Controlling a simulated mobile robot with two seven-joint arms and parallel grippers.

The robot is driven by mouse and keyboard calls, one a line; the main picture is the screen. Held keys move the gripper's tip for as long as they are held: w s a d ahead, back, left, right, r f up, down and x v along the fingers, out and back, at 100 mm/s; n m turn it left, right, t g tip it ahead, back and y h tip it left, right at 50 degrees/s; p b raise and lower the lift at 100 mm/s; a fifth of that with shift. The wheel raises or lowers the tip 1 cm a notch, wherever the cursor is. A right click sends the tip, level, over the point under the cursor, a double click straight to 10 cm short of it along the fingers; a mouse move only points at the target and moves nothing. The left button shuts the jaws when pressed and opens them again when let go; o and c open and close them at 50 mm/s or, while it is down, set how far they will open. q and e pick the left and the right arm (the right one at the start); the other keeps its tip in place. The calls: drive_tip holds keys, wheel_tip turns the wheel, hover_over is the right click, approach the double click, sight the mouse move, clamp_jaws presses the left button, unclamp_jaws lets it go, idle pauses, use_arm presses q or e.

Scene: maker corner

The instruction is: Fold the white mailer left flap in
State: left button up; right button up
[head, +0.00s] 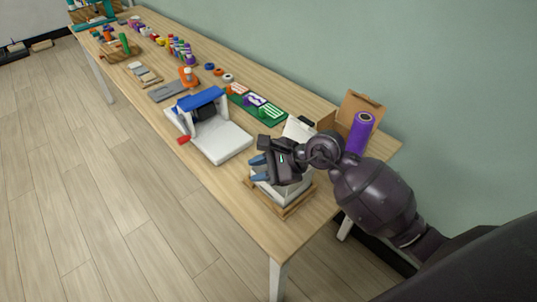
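The white mailer (282,193) sits on a wooden tray (291,211) near the front end of the table. It is partly hidden under my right gripper and forearm. A white panel (298,130) stands up behind the arm; it looks like a mailer flap, but I cannot tell which one. My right gripper (257,170) is over the left part of the mailer, with its two blue fingers apart and nothing visible between them. I cannot tell whether a finger touches a flap. My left gripper is not in view.
A white machine with a blue top (204,100) stands left of the mailer. A purple roll (360,132) and a cardboard box (350,105) stand behind my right arm. A green board (262,108) lies near the wall. Small items line the table's far part.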

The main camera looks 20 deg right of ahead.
drive_tip(key=w+d+r+n+h, duration=0.1)
drive_tip(key=w+d+n+h, duration=0.35)
drive_tip(key=d+h, duration=0.3)
drive_tip(key=shift+m, duration=0.25)
drive_tip(key=x, duration=0.7)
drive_tip(key=b+x, duration=0.1)
drive_tip(key=x, duration=0.2)
drive_tip(key=shift+w+d+f, duration=0.25)
drive_tip(key=shift+w+d, duration=0.05)
clamp_jaws()
